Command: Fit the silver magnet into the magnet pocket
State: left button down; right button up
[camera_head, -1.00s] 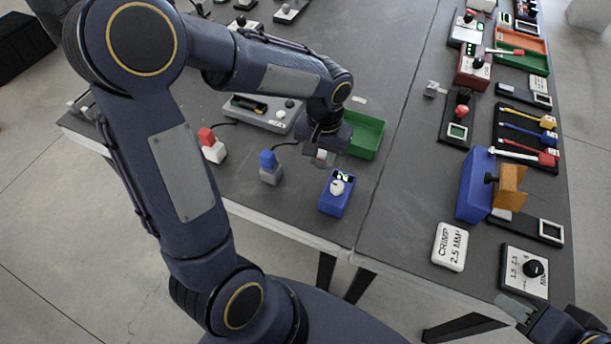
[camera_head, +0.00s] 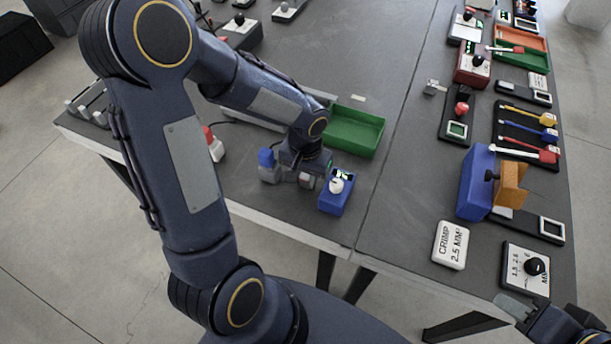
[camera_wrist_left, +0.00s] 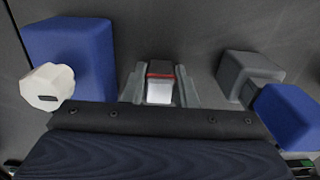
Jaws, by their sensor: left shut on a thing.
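A small silver block with a red strip and dark end (camera_wrist_left: 160,88), which looks like the magnet, sits between the two grey fingers of my left gripper (camera_wrist_left: 160,92) in the left wrist view. The left gripper is shut on it. In the head view the left gripper (camera_head: 305,181) is low over the table, between a blue-and-grey block (camera_head: 268,168) and a blue box with a white knob and small display (camera_head: 336,192). I cannot tell which part is the magnet pocket. My right gripper (camera_head: 514,305) shows only partly at the lower right; its fingers are unclear.
A green tray (camera_head: 355,132) stands just behind the blue box. A red-and-white block (camera_head: 215,147) is to the left, partly behind my arm. A CRIMP block (camera_head: 450,245) and a larger blue stand (camera_head: 476,185) are to the right. Bare table lies between.

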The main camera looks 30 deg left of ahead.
pick_arm(q)
jog(key=c, duration=1.2)
grip_release()
jog(key=shift+o, duration=0.2)
